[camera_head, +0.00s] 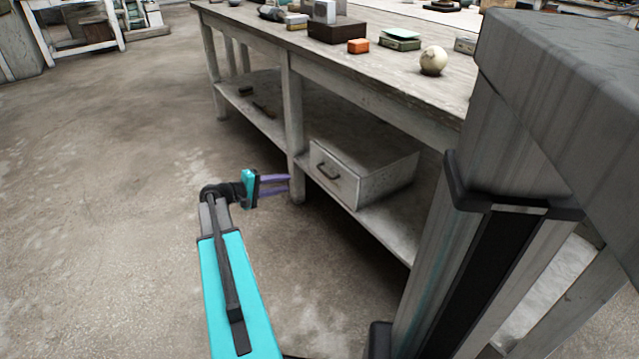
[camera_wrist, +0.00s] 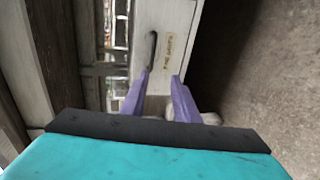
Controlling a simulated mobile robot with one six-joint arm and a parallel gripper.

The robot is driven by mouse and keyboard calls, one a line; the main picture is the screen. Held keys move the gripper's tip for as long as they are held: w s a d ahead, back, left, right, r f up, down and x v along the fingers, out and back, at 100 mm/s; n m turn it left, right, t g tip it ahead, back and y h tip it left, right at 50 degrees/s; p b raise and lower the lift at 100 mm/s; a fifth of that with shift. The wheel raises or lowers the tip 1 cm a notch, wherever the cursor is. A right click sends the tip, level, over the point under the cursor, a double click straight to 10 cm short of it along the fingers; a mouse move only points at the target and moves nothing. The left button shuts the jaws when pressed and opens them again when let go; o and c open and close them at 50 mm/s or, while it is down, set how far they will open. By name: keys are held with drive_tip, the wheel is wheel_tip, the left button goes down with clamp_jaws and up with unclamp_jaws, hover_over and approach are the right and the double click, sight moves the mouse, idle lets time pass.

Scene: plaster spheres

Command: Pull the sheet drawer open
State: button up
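The sheet drawer (camera_head: 335,178) is a pale wooden drawer front with a dark bow handle (camera_head: 327,171). It sits in a box on the lower shelf of the workbench and looks shut. In the wrist view the drawer front (camera_wrist: 178,22) appears turned sideways, with its handle (camera_wrist: 151,50) and a small label (camera_wrist: 168,52) ahead of my fingers. My gripper (camera_head: 289,184) has purple fingers, spread apart with nothing between them. It is left of the drawer front and apart from the handle. In the wrist view the fingers (camera_wrist: 160,82) also show open.
The workbench top (camera_head: 390,88) overhangs the drawer, and a bench leg (camera_head: 292,130) stands just left of it. The concrete floor (camera_head: 110,200) on the left is clear.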

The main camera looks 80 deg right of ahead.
drive_tip(key=shift+s+d+r+g+b, duration=0.15)
drive_tip(key=shift+s+d+r, duration=0.1)
drive_tip(key=shift+s+d, duration=0.2)
drive_tip(key=shift+s+d+r+g+b, duration=0.2)
drive_tip(key=shift+s+d, duration=0.1)
drive_tip(key=shift+s, duration=0.2)
drive_tip(key=shift+s+d+f, duration=0.1)
drive_tip(key=b+x, duration=0.4)
drive_tip(key=x, duration=0.9)
drive_tip(key=shift+d+b, duration=0.25)
drive_tip(key=shift+b, duration=0.15)
drive_tip(key=shift+s, duration=0.15)
clamp_jaws()
drive_tip(key=shift+a, duration=0.1)
